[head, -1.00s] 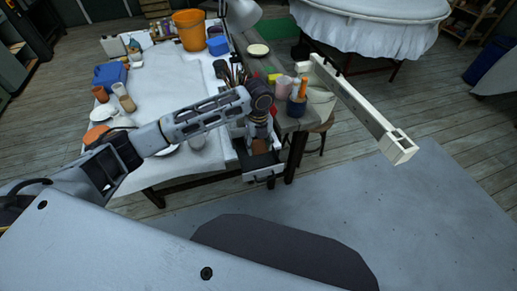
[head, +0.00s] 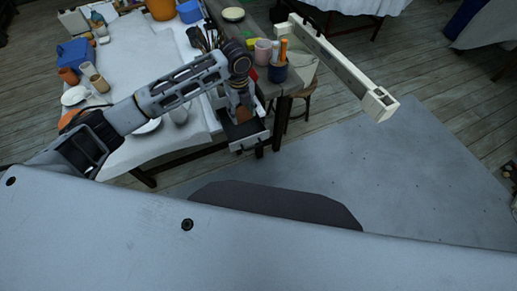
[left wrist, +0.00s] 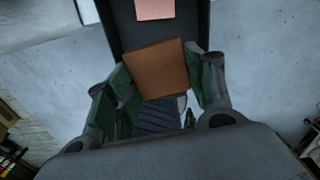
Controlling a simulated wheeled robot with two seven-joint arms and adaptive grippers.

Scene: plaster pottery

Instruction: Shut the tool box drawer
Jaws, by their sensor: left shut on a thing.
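The tool box drawer (head: 250,143) stands pulled out at the table's front right corner. Its dark inside also shows in the left wrist view (left wrist: 150,27), with a pink block (left wrist: 155,9) lying in it. My left gripper (head: 241,112) points down over the open drawer. In the left wrist view its green-padded fingers (left wrist: 163,88) are on both sides of a brown block (left wrist: 157,68) and appear shut on it. The block's lower end is hard to make out. The tool box body is mostly hidden by my left arm. My right gripper is not in view.
A long pale beam (head: 340,65) extends at the right. The floor ahead is clear.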

